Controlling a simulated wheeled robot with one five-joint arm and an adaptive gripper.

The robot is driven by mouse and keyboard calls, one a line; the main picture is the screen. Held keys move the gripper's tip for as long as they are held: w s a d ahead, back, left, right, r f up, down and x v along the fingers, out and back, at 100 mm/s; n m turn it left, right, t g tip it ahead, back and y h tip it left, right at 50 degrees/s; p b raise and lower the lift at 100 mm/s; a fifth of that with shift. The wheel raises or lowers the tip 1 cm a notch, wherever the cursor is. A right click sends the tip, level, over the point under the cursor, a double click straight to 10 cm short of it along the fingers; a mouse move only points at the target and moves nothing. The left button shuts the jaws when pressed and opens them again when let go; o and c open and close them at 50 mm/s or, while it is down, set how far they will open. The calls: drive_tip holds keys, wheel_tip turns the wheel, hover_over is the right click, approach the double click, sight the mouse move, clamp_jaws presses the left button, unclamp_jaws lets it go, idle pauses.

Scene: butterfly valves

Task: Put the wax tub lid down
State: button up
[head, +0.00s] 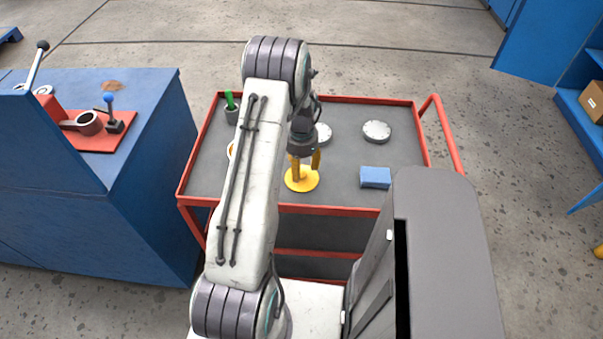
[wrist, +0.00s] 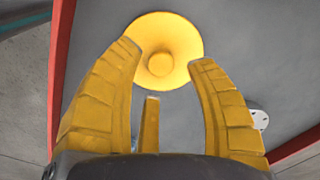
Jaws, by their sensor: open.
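The wax tub lid, a round yellow disc with a raised centre knob (head: 312,184), lies flat on the grey cart top near its front edge. In the wrist view the lid (wrist: 180,35) sits just past my fingertips, with its knob between their lines. My gripper (head: 304,168) has yellow fingers and points down over the lid. In the wrist view its fingers (wrist: 166,54) are spread apart with nothing held between them. Whether a fingertip touches the lid, I cannot tell. A pale tub with orange inside (head: 231,150) is mostly hidden behind my arm.
The red-rimmed cart (head: 350,110) also holds a blue block (head: 375,177), a grey-white round disc (head: 377,130), another pale disc (head: 324,133) and a dark cup with a green item (head: 231,108). A blue workbench (head: 150,120) stands left of the cart.

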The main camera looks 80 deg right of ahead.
sight(301, 174)
wheel_tip(301, 174, up, 9)
drive_tip(key=b, duration=0.1)
idle(0.3)
drive_tip(key=shift+w, duration=0.1)
drive_tip(key=w+a+r+n+h, duration=0.1)
drive_tip(key=w+a+r+n, duration=0.25)
drive_tip(key=w, duration=0.45)
drive_tip(key=w+a+r+n, duration=0.3)
drive_tip(key=w+r, duration=0.1)
drive_tip(key=w, duration=0.3)
drive_tip(key=w+a+r+n+t, duration=0.1)
drive_tip(key=w+a+r+n, duration=0.5)
drive_tip(key=w+a, duration=0.5)
drive_tip(key=a+r+n+t, duration=0.1)
drive_tip(key=a+r+n, duration=0.15)
drive_tip(key=a, duration=0.45)
drive_tip(key=a+r+n, duration=0.1)
drive_tip(key=a+n, duration=0.2)
drive_tip(key=a, duration=0.5)
drive_tip(key=s+a+n+t, duration=0.1)
drive_tip(key=s+a+n, duration=0.2)
drive_tip(key=a, duration=0.3)
drive_tip(key=s+a+n+t+y, duration=0.1)
drive_tip(key=s+a+n, duration=0.1)
drive_tip(key=a+n, duration=0.3)
drive_tip(key=shift+s+a+f, duration=0.25)
drive_tip(key=shift+s+a, duration=0.15)
drive_tip(key=shift+a, duration=0.5)
